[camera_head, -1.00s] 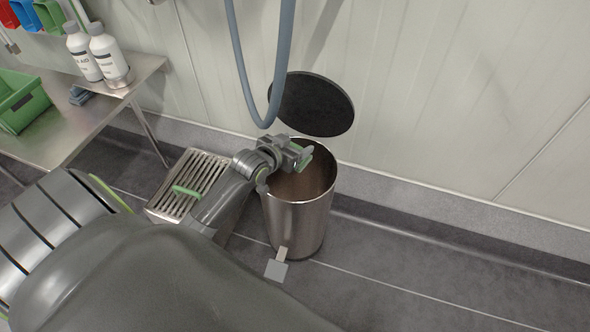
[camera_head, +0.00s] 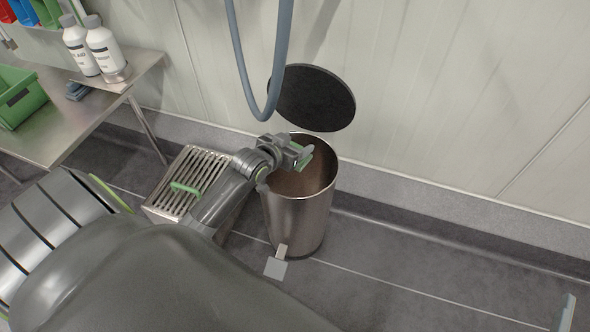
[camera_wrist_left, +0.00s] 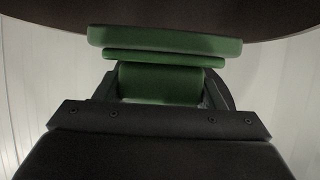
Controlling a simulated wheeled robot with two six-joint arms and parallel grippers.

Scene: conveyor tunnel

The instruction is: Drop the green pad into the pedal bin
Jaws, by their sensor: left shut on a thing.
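The pedal bin (camera_head: 300,215) is a round steel bin with its dark lid (camera_head: 313,98) swung up against the wall. My left gripper (camera_head: 302,156) is over the bin's open mouth, near its left and back rim. It is shut on the green pad (camera_head: 304,160), which shows as a small green edge between the jaws. In the left wrist view the pad (camera_wrist_left: 165,40) lies across the jaws, with the dark bin opening beyond it. The jaws hide part of the pad. The pedal (camera_head: 276,266) is at the bin's front foot.
A slatted metal step (camera_head: 165,207) with a green handle stands left of the bin. A steel table (camera_head: 60,135) holds a green crate (camera_head: 18,97) and white bottles (camera_head: 103,45). A blue-grey hose (camera_head: 247,80) hangs above the bin. A pale sliver, perhaps my right gripper, shows at the bottom right.

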